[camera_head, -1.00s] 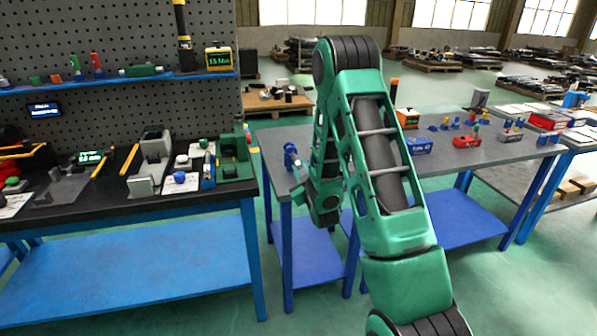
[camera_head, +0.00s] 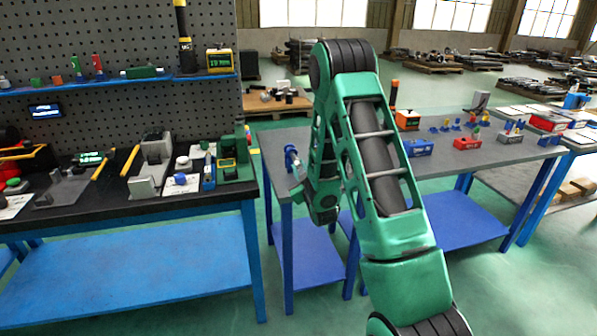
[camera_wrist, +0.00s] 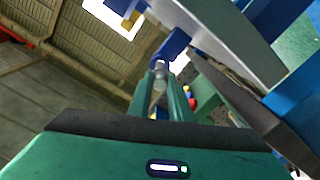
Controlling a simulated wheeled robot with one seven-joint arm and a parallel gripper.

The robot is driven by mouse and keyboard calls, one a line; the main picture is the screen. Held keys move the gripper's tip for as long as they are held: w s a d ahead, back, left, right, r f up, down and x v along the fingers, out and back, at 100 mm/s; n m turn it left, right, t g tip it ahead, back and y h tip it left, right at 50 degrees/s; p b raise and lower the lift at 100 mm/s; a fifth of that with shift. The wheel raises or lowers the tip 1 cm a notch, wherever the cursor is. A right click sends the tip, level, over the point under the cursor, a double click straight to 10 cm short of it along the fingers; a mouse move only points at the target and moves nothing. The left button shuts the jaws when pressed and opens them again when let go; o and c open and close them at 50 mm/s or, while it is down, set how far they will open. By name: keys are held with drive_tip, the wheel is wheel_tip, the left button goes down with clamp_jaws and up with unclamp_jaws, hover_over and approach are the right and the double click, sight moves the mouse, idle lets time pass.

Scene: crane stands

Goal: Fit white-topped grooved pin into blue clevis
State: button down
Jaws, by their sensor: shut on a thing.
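In the wrist view, my gripper (camera_wrist: 173,92) is shut on a pale grey, round pin (camera_wrist: 160,77), seen between its two green fingers. A blue clevis (camera_wrist: 174,43) lies just beyond the fingertips, in front of a grey surface. Whether the pin touches or enters it I cannot tell. In the head view, a blue part that looks like this clevis (camera_head: 291,156) stands at the left end of the grey table. My gripper is close by it at the table edge, mostly hidden by my arm. The pin's white top and grooves cannot be made out.
The grey table (camera_head: 272,143) carries blue bins (camera_head: 417,148), a red bin (camera_head: 466,143) and small parts farther right. A black-topped bench (camera_head: 110,210) with fixtures and a green block (camera_head: 234,172) stands left. A narrow gap separates bench and table.

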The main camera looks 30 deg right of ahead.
sight(295, 157)
drive_tip(key=shift+x, duration=3.15)
drive_tip(key=c, duration=1.5)
unclamp_jaws()
drive_tip(key=shift+c, duration=0.2)
drive_tip(key=shift+v, duration=2.55)
drive_tip(key=v, duration=1)
drive_tip(key=shift+s, duration=0.3)
drive_tip(key=shift+a, duration=0.1)
